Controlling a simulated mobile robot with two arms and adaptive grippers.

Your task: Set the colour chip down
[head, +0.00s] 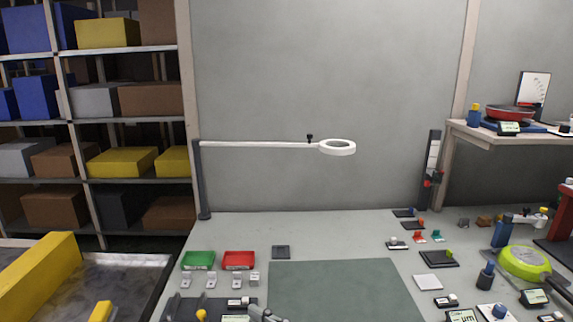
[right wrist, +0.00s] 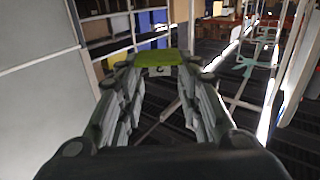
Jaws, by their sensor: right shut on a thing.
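The colour chip (right wrist: 158,58), a flat yellow-green piece, shows in the right wrist view between the tips of my right gripper (right wrist: 158,66). The right gripper is shut on it. Its two fingers run forward on either side, and the chip is held in the air with open space beyond it. I cannot make out the right gripper or the held chip in the head view.
In the head view, a green tray (head: 198,260) and a red tray (head: 239,260) stand on the bench at left. A grey-green mat (head: 335,286) lies bare beside them. A ring lamp (head: 337,147) reaches over the bench. A green pan (head: 524,262) and small items crowd the right.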

